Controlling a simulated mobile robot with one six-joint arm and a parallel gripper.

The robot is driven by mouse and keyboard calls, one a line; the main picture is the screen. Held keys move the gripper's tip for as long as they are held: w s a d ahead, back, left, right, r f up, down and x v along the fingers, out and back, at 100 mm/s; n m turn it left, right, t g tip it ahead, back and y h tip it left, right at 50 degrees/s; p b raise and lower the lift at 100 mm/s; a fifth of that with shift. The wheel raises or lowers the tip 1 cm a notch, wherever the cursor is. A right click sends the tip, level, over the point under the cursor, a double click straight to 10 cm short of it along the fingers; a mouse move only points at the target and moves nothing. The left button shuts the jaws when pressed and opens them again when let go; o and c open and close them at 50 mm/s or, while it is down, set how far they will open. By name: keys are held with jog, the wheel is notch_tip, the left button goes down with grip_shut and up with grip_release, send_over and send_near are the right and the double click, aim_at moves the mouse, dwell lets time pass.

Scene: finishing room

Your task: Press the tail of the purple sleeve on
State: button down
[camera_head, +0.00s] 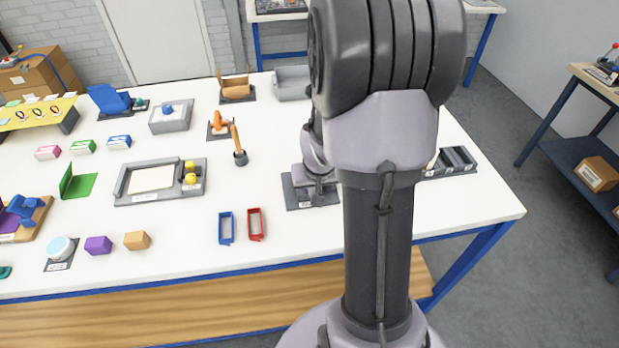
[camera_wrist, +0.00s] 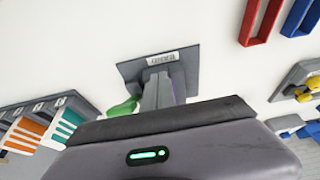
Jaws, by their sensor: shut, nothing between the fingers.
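A dark grey base plate (camera_wrist: 190,62) with a white label lies on the table in the wrist view; it also shows in the head view (camera_head: 292,198). My gripper (camera_wrist: 158,84) is shut and empty, with its fingers pointing at this plate. A green piece (camera_wrist: 124,108) shows just left of the fingers. In the head view my gripper (camera_head: 316,190) is low over the plate, and my arm hides much around it. I cannot tell whether it touches the sleeve.
A red frame (camera_head: 256,224) and a blue frame (camera_head: 226,228) lie left of the plate. A grey slotted rack (camera_head: 455,162) stands to the right; the wrist view shows orange (camera_wrist: 28,130) and teal striped pieces (camera_wrist: 62,126) there. The table's front edge is near.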

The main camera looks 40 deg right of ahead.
jog(key=shift+w+d, duration=0.3)
jog(key=shift+w, duration=0.2)
dwell(0.9)
jog(key=shift+s+a, duration=0.1)
jog(key=shift+s, duration=0.05)
jog(key=shift+s+a+b, duration=0.45)
jog(key=shift+s+a, duration=0.1)
jog(key=shift+s, duration=0.35)
notch_tip(320, 180, up, 10)
jog(key=p, duration=0.7)
jog(key=shift+p, duration=0.3)
jog(key=a+r+t+b, duration=0.1)
jog(key=a+r+b, duration=0.3)
jog(key=a, duration=0.5)
jog(key=s+a+r+n+y+b, duration=0.1)
jog(key=s+a+r+y+b, duration=0.1)
jog(key=s+a, duration=0.4)
jog(key=s+a+r+t+y+b, duration=0.1)
jog(key=s+a+b, duration=0.3)
jog(key=a, duration=0.8)
jog(key=shift+s+r+n+y, duration=0.4)
jog(key=shift+s+y, duration=0.1)
jog(key=shift+s, duration=0.5)
